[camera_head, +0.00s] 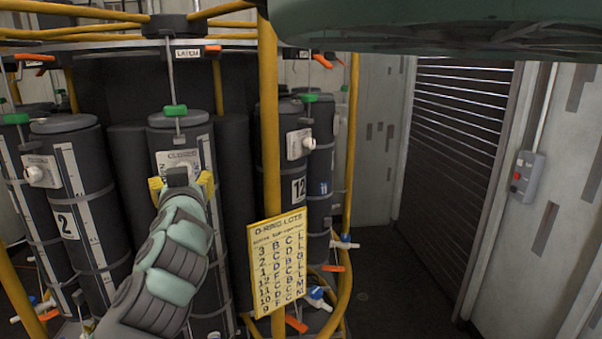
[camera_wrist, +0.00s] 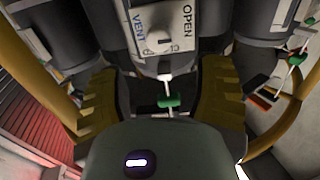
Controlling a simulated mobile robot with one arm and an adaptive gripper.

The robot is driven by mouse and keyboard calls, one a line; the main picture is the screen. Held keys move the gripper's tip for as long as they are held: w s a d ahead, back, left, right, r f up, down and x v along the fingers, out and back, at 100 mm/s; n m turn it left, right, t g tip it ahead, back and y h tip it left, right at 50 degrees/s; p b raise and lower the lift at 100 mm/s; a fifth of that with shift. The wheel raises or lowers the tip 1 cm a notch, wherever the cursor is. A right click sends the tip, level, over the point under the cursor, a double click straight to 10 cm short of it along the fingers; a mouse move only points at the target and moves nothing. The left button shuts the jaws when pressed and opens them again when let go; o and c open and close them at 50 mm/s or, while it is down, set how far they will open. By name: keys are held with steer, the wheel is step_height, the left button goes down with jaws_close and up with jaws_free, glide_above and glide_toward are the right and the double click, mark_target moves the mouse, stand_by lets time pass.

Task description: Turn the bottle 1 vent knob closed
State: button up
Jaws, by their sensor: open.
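The middle grey bottle (camera_head: 181,130) carries a pale plate (camera_head: 166,160) with "CLOSED" at its top edge. My arm covers where its number would be, so I cannot read it. In the wrist view the plate (camera_wrist: 185,12) shows "VENT" and "OPEN" around a white vent knob (camera_wrist: 158,40); the picture appears turned over. In the head view my gripper hides most of the knob. My gripper (camera_head: 181,183) is in front of the plate, its yellow fingers spread. In the wrist view my gripper (camera_wrist: 162,95) is open and empty, and the knob lies beyond the fingertips.
Bottle 2 (camera_head: 82,190) stands at left, bottle 12 (camera_head: 294,165) at right, each with its own plate and knob. A yellow frame post (camera_head: 269,150) and a yellow O-ring sign (camera_head: 279,262) stand right of my arm. Open floor (camera_head: 400,270) lies at right.

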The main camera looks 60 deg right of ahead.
steer(key=shift+p+x, duration=2.8)
steer(key=shift+x, duration=1.55)
steer(key=shift+d, duration=0.2)
jaws_close()
steer(key=shift+a, duration=0.1)
